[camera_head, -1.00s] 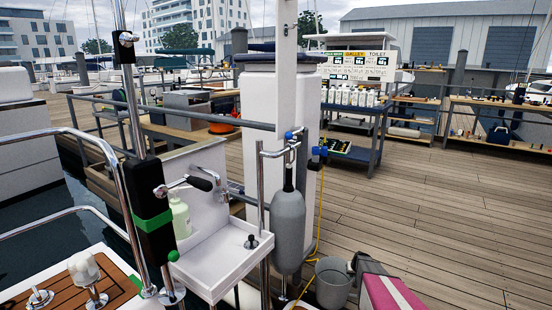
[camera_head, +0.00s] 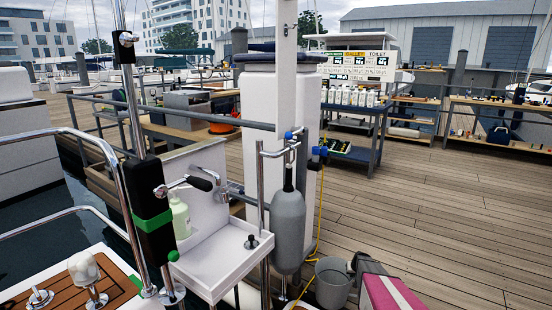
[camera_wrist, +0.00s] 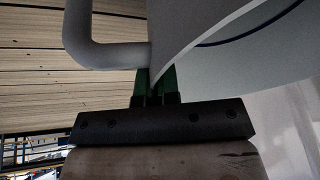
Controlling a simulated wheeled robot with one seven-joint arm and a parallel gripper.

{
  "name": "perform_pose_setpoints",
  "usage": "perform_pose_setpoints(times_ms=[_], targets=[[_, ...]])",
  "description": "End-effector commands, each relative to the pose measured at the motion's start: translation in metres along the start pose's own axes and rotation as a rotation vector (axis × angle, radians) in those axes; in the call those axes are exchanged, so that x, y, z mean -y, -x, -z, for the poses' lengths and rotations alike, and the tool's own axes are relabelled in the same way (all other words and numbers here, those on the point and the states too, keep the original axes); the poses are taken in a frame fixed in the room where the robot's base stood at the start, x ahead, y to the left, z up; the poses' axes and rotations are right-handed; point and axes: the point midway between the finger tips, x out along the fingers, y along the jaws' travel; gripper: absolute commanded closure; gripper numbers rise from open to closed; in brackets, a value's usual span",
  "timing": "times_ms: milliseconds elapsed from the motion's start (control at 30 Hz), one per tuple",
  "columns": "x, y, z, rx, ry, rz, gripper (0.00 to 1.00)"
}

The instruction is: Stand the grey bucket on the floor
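The grey bucket (camera_head: 331,285) is at the bottom of the head view, right of the hanging grey fender. It looks upright, and its base is near the picture's lower edge. I cannot tell whether the base touches the planks. My gripper (camera_head: 351,264) is at the right side of its rim. In the wrist view the bucket's pale grey wall (camera_wrist: 225,55) fills the upper right. The green fingers of my gripper (camera_wrist: 155,88) stand on either side of its edge, closed on the wall.
The grey fender (camera_head: 288,232) hangs close left of the bucket, by a white sink tray (camera_head: 222,262) and a white post (camera_head: 262,125). A yellow hose (camera_head: 320,215) runs down beside them. Open plank deck (camera_head: 450,215) lies to the right. Stocked shelves stand behind.

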Motion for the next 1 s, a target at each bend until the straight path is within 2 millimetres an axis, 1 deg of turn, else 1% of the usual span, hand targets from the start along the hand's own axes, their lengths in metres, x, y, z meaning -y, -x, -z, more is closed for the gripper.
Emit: perform_pose_setpoints(times_ms=[367,1000], targets=[[0.0,0.003,0.001,-0.001,0.0,0.0,1.0],[0.004,0.042,0.017,-0.001,-0.001,0.0,1.0]])
